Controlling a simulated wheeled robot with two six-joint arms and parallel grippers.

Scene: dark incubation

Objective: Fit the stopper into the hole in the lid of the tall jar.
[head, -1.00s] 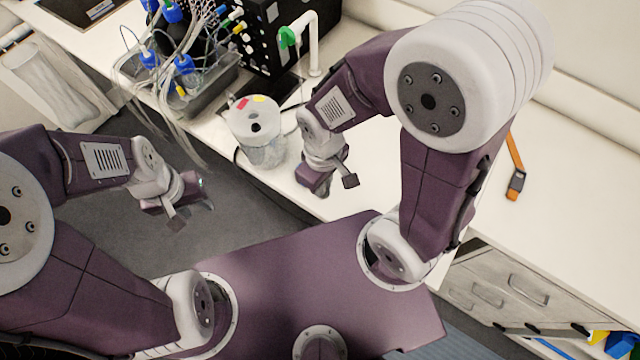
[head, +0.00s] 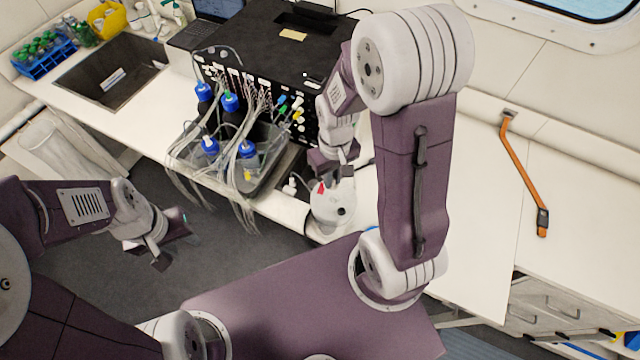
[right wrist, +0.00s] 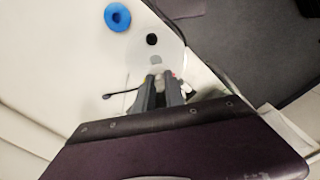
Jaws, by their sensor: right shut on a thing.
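The tall jar (head: 330,221) stands near the table's front edge, its pale lid carrying a red patch and a dark round hole. The hole (right wrist: 152,39) appears in the right wrist view as a black disc beyond my fingertips. My right gripper (head: 334,172) is over the far side of the lid. In the wrist view its fingers (right wrist: 160,90) are shut on a small pale thing, apparently the stopper (right wrist: 159,84), mostly hidden between them. The stopper is apart from the hole. My left gripper (head: 176,244) is open and empty over the floor, left of the table.
A black instrument (head: 285,45) with cables stands behind the jar. A grey tray (head: 262,172) of blue-capped bottles is left of it.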

